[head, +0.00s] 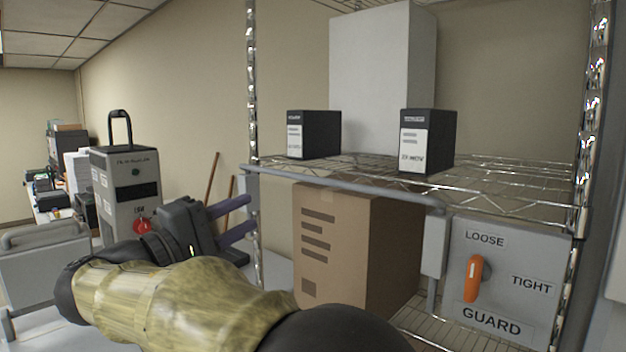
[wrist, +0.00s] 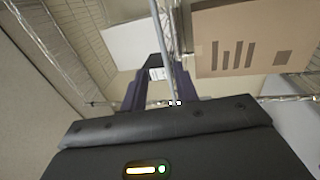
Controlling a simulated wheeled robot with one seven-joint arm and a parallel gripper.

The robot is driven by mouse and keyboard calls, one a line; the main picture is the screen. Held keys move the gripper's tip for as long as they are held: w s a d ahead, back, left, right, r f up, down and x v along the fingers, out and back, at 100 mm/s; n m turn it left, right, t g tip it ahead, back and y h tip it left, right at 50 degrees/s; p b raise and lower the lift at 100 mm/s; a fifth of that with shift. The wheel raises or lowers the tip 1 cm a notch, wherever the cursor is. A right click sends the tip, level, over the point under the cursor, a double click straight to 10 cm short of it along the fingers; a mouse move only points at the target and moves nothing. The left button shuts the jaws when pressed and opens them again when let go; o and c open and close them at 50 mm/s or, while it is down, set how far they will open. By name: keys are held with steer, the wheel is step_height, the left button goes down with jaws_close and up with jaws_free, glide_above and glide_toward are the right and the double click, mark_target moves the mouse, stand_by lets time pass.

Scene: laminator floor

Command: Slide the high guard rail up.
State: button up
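The guard rail (head: 350,184) is a grey bar along the front edge of the wire shelf, at about the height of the shelf deck. Its right end meets a pale upright bracket (head: 433,245). My gripper (head: 246,215) is left of the rail, near the left chrome post, with its two purple fingers apart and pointing right. In the wrist view the rail (wrist: 171,35) runs lengthwise in line with the gap between my fingers (wrist: 169,65). I cannot tell whether it is between them or beyond. An orange handle (head: 473,280) on the GUARD panel stands upright toward LOOSE.
Two black boxes, the left one (head: 314,134) and the right one (head: 428,141), and a tall white box (head: 372,75) stand on the shelf. A cardboard box (head: 350,245) sits below. A grey machine (head: 128,195) stands left, behind my arm.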

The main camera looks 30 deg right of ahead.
mark_target(312, 181)
steer(key=shift+d, duration=0.15)
steer(key=p+x, duration=0.7)
steer(key=x, duration=0.9)
steer(key=shift+w+d+r, duration=0.1)
steer(key=shift+w+d, duration=0.05)
steer(key=shift+d, duration=0.15)
steer(key=shift+w+d, duration=0.15)
steer(key=shift+d, duration=0.15)
jaws_close()
